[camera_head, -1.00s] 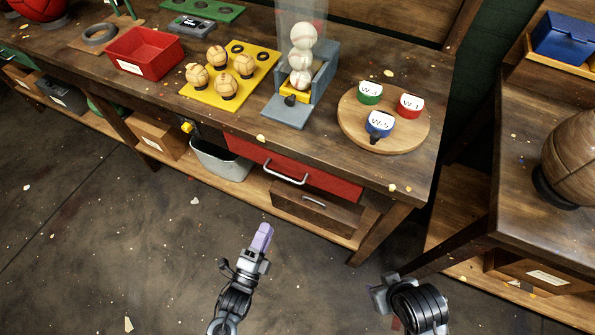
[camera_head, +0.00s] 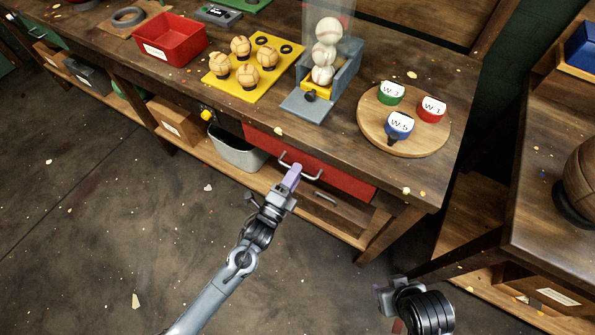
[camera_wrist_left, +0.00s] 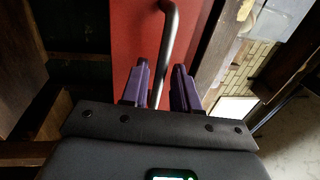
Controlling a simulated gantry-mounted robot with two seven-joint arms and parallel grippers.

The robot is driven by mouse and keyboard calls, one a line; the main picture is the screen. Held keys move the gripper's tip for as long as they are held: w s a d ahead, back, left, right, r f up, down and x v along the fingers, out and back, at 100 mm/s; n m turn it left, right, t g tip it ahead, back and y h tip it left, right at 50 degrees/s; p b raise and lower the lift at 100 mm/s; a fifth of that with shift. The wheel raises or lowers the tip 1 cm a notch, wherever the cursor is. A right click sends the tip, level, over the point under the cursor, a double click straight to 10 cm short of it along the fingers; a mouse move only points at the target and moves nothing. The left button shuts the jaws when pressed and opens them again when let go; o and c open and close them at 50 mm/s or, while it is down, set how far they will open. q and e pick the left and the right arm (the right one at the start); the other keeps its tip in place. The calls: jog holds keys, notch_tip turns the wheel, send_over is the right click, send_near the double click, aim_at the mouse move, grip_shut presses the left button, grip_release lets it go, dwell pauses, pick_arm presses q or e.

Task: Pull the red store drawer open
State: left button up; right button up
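The red store drawer (camera_head: 340,176) sits under the front edge of the workbench, its front looking flush with the bench. Its grey bar handle (camera_head: 300,164) runs across the front. My left gripper (camera_head: 292,177) is at the handle. In the left wrist view the purple fingers (camera_wrist_left: 161,88) are open, and the handle (camera_wrist_left: 168,45) reaches down to between the fingertips against the red front (camera_wrist_left: 135,35). I cannot tell whether either finger touches it. My right gripper (camera_head: 385,295) is low at the right, away from the bench; its fingers are not clear.
Below the drawer is a shelf with a brown box drawer (camera_head: 325,212) and a grey bin (camera_head: 238,150). A round wooden board (camera_head: 370,135) with several labelled cups stands on the bench top.

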pick_arm(q)
jog(key=shift+x, duration=0.8)
grip_shut()
